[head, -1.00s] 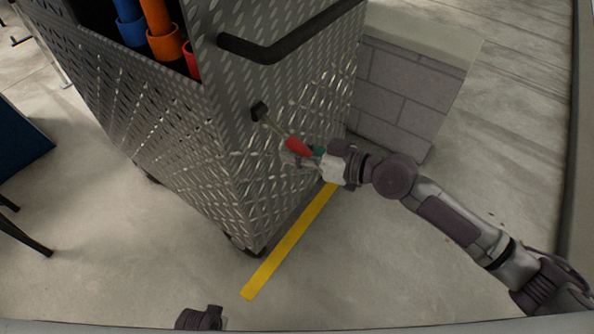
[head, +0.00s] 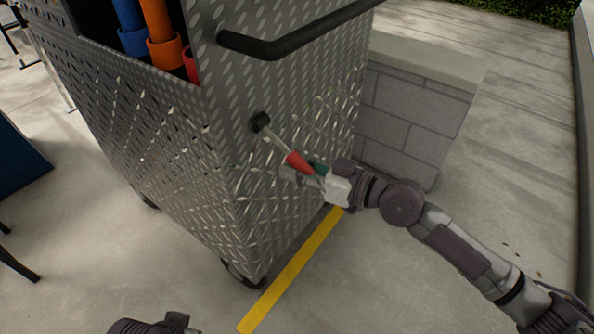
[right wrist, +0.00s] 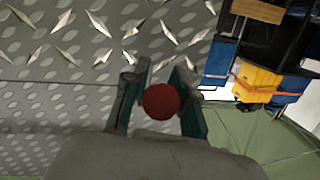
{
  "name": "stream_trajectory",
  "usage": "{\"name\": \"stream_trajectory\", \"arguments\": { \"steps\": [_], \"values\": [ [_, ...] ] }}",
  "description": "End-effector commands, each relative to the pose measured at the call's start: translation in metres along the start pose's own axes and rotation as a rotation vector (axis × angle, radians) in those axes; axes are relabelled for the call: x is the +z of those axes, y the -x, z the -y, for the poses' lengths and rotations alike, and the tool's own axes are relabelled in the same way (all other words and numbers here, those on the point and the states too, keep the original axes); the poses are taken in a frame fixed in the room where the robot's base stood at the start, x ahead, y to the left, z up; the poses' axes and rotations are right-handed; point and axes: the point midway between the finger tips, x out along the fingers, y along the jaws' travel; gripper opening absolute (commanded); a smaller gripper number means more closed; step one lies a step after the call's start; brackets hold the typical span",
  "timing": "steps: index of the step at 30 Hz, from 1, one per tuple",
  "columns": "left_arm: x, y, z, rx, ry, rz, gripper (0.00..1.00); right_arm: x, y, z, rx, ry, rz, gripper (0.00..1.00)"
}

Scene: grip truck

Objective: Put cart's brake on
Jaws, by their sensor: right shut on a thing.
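The cart (head: 180,150) is a tall box of grey diamond-plate metal with a black push handle (head: 270,45) near its top. The brake lever (head: 276,139) sticks out of the cart's end face from a black pivot (head: 261,121) and slants down to the right. It ends in a red grip (head: 299,162). My right gripper (head: 308,175) is at the red grip and shut on it. In the right wrist view the round red end (right wrist: 161,101) sits between the two fingers. Only a dark part of my left arm shows at the bottom edge; its fingers are not visible.
Blue and orange tubes (head: 160,40) stand in the cart's open top. A low grey block wall (head: 410,115) is close behind the cart on the right. A yellow line (head: 290,275) runs along the floor beside the cart. The floor at the front right is clear.

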Motion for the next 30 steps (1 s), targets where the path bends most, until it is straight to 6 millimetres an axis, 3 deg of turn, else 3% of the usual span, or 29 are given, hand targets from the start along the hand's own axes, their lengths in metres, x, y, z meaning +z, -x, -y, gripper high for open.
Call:
{"name": "stream_trajectory", "arguments": {
  "steps": [10, 11, 15, 25, 30],
  "values": [
    [0.0, 0.001, 0.0, 0.0, 0.0, 0.0, 0.0, -0.001, 0.0, -0.001, 0.002, 0.0, -0.004, 0.0],
    [0.0, 0.001, 0.0, 0.0, 0.0, 0.0, 0.0, -0.001, 0.0, -0.001, 0.002, -0.001, -0.004, 0.31],
    [0.0, 0.001, 0.0, 0.0, 0.0, 0.0, 0.0, 0.0, 0.0, 0.0, 0.001, -0.001, -0.002, 0.53],
    [0.0, 0.0, 0.0, 0.0, 0.0, 0.0, 0.0, 0.001, 0.002, 0.0, 0.001, -0.002, 0.001, 0.53],
    [0.0, 0.0, 0.0, 0.0, 0.0, 0.0, 0.0, 0.002, 0.024, -0.001, 0.003, 0.0, 0.003, 0.53]
  ]
}}
